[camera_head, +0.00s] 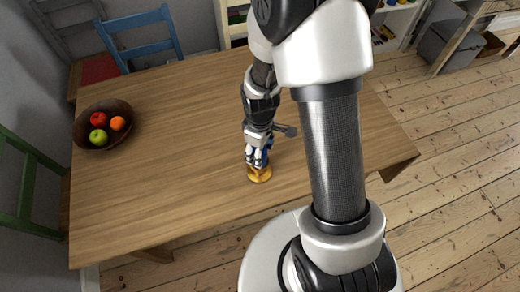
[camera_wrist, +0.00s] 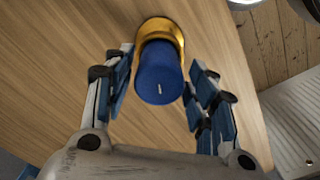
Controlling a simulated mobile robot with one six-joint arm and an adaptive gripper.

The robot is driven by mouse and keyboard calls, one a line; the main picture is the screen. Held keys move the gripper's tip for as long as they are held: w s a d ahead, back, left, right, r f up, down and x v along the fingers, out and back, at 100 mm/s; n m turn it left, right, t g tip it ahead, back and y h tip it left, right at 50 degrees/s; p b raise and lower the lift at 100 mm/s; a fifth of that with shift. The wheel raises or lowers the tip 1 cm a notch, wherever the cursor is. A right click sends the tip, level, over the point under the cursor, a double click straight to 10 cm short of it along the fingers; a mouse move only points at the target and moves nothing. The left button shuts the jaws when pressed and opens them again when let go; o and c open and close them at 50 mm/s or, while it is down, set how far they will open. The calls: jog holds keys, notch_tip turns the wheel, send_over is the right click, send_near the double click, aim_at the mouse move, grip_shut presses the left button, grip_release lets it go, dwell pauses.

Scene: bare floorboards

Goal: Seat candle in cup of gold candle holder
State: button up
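The blue candle (camera_wrist: 158,78) stands with its wick end toward the wrist camera. Its lower end overlaps the cup of the gold candle holder (camera_wrist: 161,27); the candle hides the inside of the cup, so how deep it sits cannot be seen. In the head view the holder (camera_head: 260,175) stands on the table near its front edge, and a bit of blue candle (camera_head: 266,158) shows beside my fingers. My gripper (camera_wrist: 163,90) is open, with one finger on each side of the candle and a visible gap on both sides.
The wooden table (camera_head: 180,150) is mostly clear. A dark bowl (camera_head: 85,133) with apples and an orange stands at its left end. A blue chair (camera_head: 140,40) is behind the table and a green chair (camera_head: 28,185) at the left. Floorboards lie to the right.

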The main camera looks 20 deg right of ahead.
jog(key=shift+o, duration=0.6)
jog(key=shift+r, duration=0.15)
jog(key=shift+r+p, duration=0.3)
jog(key=shift+r, duration=0.05)
jog(key=s+r+m+t+p, duration=0.1)
jog(key=s+r+m+p, duration=0.1)
jog(key=r, duration=1)
jog(key=s+r+m+t+p, duration=0.1)
jog(key=s+r+m, duration=0.15)
jog(key=r, duration=0.95)
jog(key=s+r+m+t, duration=0.2)
jog(key=s+r+m, duration=0.2)
jog(key=s+r, duration=0.3)
jog(key=s, duration=0.3)
jog(key=shift+s+r+t, duration=0.25)
jog(key=shift+r+t, duration=0.05)
jog(key=shift+r, duration=0.05)
